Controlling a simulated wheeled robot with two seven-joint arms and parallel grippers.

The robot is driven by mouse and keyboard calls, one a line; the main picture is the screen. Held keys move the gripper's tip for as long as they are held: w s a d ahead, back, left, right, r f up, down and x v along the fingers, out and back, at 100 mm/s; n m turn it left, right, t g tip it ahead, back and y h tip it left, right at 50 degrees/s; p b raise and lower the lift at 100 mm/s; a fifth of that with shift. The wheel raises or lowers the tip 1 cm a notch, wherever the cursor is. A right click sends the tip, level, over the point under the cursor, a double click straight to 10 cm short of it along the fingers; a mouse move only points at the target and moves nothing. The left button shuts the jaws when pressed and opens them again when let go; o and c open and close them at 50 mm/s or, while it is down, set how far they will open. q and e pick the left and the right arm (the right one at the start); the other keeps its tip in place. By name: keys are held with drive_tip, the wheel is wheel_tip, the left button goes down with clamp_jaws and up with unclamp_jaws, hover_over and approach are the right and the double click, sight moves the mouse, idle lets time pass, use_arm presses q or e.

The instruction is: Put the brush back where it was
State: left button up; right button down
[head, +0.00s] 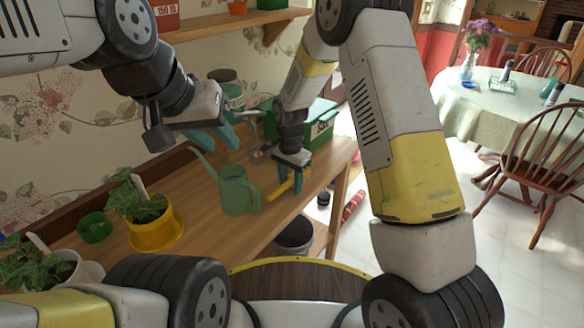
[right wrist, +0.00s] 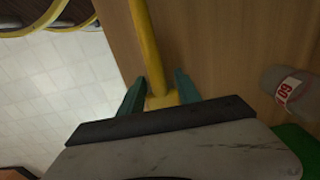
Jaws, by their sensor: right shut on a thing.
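The yellow brush (head: 279,191) is at my right gripper (head: 291,181), over the wooden bench near its front edge, just right of the green watering can (head: 238,190). In the right wrist view its yellow handle (right wrist: 146,45) runs up between the two teal fingers, which are shut on it. I cannot tell whether the brush touches the bench, and no bristles can be made out. My left gripper (head: 215,138) hangs above and behind the watering can, its teal fingers apart with nothing seen between them.
A plant in a yellow pot (head: 156,232) and a small green pot (head: 95,228) stand left on the bench (head: 205,237). A green box (head: 322,128) stands behind my right gripper. A grey bucket (head: 294,237) is below the bench edge. A dining table (head: 490,100) is far right.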

sight(291, 179)
drive_tip(key=shift+f, duration=0.1)
drive_tip(key=c, duration=0.8)
unclamp_jaws()
drive_tip(key=shift+c, duration=0.2)
drive_tip(key=s+d+r+n, duration=0.1)
drive_tip(key=d+r, duration=0.1)
drive_tip(key=r, duration=0.7)
drive_tip(key=s+d+r, duration=0.1)
drive_tip(key=d+r, duration=0.1)
drive_tip(key=r, duration=0.8)
drive_tip(key=s+d+r+n+t, duration=0.2)
drive_tip(key=s+d+r, duration=0.1)
drive_tip(key=s, duration=0.4)
drive_tip(key=s+d+r+n+t+y, duration=0.1)
drive_tip(key=s+d+r+n+t, duration=0.1)
drive_tip(key=s+d+r, duration=0.2)
drive_tip(key=s+d+r+n+t+y, duration=0.1)
drive_tip(key=s+d+r, duration=0.3)
drive_tip(key=s, duration=0.6)
drive_tip(key=shift+s+d+n+t, duration=0.2)
drive_tip(key=shift+d+n+t, duration=0.4)
drive_tip(key=shift+d+n, duration=0.3)
